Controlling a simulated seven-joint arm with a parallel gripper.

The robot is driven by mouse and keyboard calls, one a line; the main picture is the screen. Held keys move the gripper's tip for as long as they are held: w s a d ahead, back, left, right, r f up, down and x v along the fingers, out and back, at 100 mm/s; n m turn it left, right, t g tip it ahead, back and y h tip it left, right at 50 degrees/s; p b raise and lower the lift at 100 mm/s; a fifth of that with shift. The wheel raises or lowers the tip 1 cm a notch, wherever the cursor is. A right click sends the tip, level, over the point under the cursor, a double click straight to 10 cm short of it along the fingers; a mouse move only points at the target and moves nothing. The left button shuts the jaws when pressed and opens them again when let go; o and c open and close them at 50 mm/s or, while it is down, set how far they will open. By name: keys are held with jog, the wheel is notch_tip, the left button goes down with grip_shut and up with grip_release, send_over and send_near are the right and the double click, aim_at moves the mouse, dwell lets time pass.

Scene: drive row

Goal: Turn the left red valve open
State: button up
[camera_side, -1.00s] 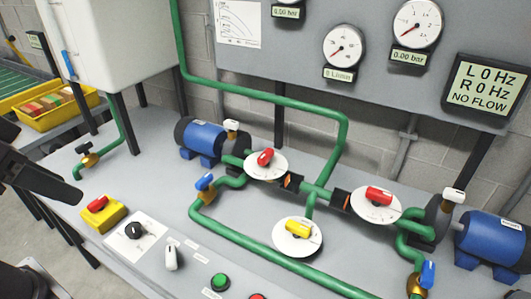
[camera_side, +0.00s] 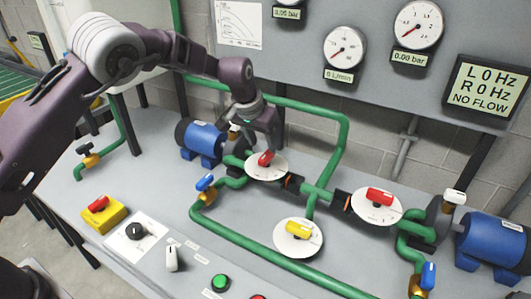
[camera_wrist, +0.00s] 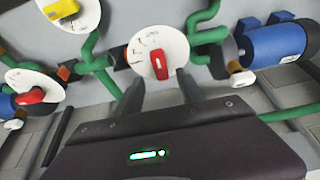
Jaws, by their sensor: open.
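The left red valve (camera_side: 265,158) is a red handle on a round white dial (camera_side: 254,170), set in the green pipe beside the left blue motor. In the wrist view its red handle (camera_wrist: 159,67) points nearly up and down on the marked white dial (camera_wrist: 143,47). My gripper (camera_side: 271,146) is above and just behind this valve in the side view, pointing down. In the wrist view my gripper (camera_wrist: 160,78) is open, with one finger on each side of the handle's lower end. The fingers appear apart from the handle; exact height is unclear.
A second red valve (camera_side: 379,196) is at the right and a yellow valve (camera_side: 298,229) in front. A blue handle (camera_side: 205,183) and the blue motor (camera_side: 203,138) are close by. Green pipes cross the bench. The display (camera_side: 485,87) reads L 0 Hz, R 0 Hz, NO FLOW.

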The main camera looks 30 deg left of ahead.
aim_at(266, 154)
jog(key=x, duration=0.5)
jog(key=shift+w+f, duration=0.1)
jog(key=shift+f, duration=0.3)
grip_shut()
